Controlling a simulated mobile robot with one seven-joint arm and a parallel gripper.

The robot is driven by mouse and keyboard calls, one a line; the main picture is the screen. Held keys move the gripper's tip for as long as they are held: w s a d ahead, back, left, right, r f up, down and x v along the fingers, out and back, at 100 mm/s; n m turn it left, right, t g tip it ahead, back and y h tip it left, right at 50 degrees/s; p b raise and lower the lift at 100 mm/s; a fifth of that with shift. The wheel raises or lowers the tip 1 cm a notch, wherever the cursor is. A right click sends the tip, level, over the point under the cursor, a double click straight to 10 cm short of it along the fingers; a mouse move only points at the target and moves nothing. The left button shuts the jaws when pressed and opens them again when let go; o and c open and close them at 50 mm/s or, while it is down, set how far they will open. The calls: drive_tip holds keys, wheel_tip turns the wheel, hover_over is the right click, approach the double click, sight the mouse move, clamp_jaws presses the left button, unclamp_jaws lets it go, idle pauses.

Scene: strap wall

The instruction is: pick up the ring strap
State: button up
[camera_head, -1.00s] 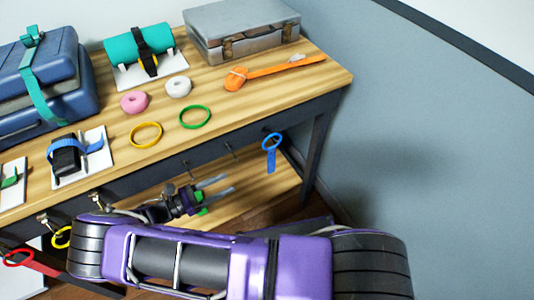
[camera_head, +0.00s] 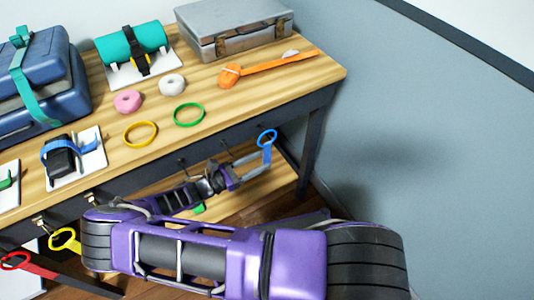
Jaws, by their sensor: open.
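A blue ring strap (camera_head: 267,138) hangs at the front right of the table, its ring uppermost and its band below. My gripper (camera_head: 262,162) is open, with its grey fingertips at the band just under the ring. The band seems to lie between the fingers, but I cannot tell whether either finger touches it. The band's lower end is hidden by the gripper. A yellow ring strap (camera_head: 65,239) and a red ring strap (camera_head: 18,262) hang at the lower left, away from my gripper.
The wooden table (camera_head: 215,140) holds a yellow ring (camera_head: 140,124), a green ring (camera_head: 189,105), an orange strap (camera_head: 275,66), a grey case (camera_head: 250,40) and a blue case (camera_head: 25,75). Bare hooks stick out from its front near my gripper. Open floor lies at the right.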

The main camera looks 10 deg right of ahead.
sight(268, 157)
drive_tip(key=x, duration=0.3)
drive_tip(key=shift+w+d+r, duration=0.1)
drive_tip(key=shift+d, duration=0.2)
clamp_jaws()
